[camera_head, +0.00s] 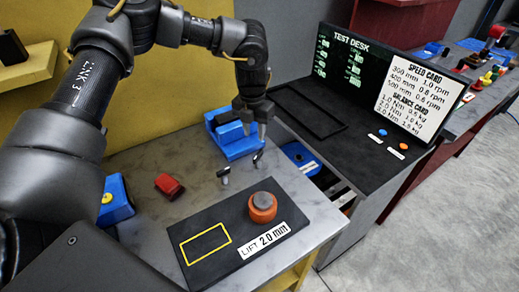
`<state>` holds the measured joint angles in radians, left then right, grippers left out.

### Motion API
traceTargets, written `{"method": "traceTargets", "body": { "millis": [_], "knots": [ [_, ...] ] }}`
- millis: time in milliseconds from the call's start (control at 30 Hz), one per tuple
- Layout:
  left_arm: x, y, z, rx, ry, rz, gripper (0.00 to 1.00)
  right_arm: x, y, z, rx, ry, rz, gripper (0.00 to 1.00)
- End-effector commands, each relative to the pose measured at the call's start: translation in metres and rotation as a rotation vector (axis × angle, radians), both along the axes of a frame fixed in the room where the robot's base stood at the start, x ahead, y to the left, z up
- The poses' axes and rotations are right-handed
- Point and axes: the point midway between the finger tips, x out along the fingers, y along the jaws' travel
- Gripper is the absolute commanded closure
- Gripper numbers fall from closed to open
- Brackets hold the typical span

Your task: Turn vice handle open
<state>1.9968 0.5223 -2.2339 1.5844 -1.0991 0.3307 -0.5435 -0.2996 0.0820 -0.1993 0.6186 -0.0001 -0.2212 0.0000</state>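A blue vice (236,146) with dark jaws stands on the grey bench top near the yellow back wall. In front of it are two small dark-ended metal pieces, one on the left (223,174) and one on the right (258,157); they look like parts of the vice handle, but I cannot tell how they join. My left gripper (255,132) points down at the vice's right front, just above the right-hand piece. Its two fingertips look apart, with nothing seen between them. Contact with the handle cannot be made out. My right gripper is not in view.
A black board (212,270) bears an orange and grey round piece (262,207) and a yellow outline. A red block (169,186) and a blue box (116,199) stand at left. The dark test desk (300,112) is at right. Bare bench lies between.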

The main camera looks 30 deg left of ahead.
Motion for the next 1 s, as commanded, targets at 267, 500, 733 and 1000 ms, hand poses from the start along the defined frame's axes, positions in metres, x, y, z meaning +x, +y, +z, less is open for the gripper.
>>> {"method": "traceTargets", "body": {
  "millis": [267, 500, 733, 1000],
  "knots": [
    [0.017, -0.003, -0.066, 0.009, 0.045, -0.012, 0.66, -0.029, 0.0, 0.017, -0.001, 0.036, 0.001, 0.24],
    [0.018, -0.002, -0.099, 0.007, 0.041, -0.009, 0.66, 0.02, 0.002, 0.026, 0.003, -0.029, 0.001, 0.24],
    [0.02, -0.002, -0.11, 0.007, 0.04, -0.008, 0.66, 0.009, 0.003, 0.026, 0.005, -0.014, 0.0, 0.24],
    [0.02, -0.002, -0.11, 0.006, 0.039, -0.008, 0.76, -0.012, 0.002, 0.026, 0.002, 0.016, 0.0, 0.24]
  ]
}}
